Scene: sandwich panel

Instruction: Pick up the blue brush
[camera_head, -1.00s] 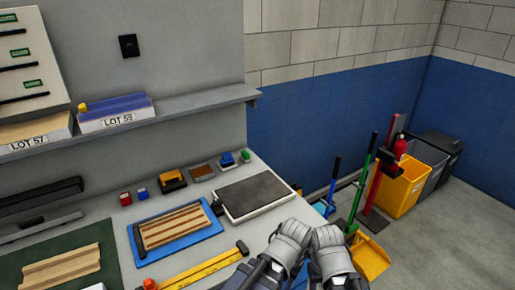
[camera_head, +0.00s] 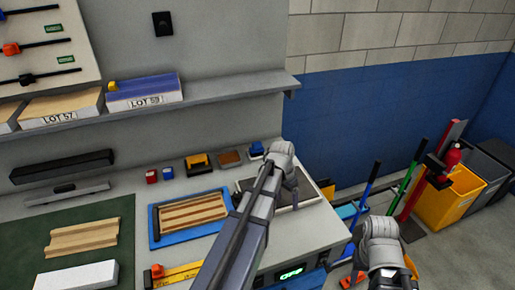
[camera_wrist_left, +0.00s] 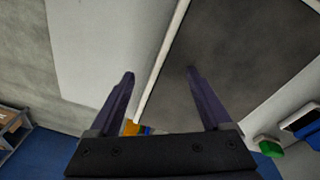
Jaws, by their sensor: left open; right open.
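A small blue brush-like block (camera_head: 256,149) stands at the back of the bench, left of my left gripper (camera_head: 282,165) in the head view. A blue and black piece at the right edge of the left wrist view (camera_wrist_left: 304,120) looks like the same thing. My left gripper is over the dark framed panel (camera_head: 311,194); in the left wrist view (camera_wrist_left: 160,85) its fingers are apart with nothing between them. My right gripper (camera_head: 384,250) is right of the bench, open, its fingertips hidden. A blue-handled tool (camera_head: 367,188) leans beyond it.
A small green block (camera_wrist_left: 268,145) is near the blue piece in the left wrist view. A blue tray with slats (camera_head: 160,240) and a yellow level (camera_head: 188,271) lie on the bench. A shelf (camera_head: 220,93) runs above. Yellow bin (camera_head: 448,200) stands right.

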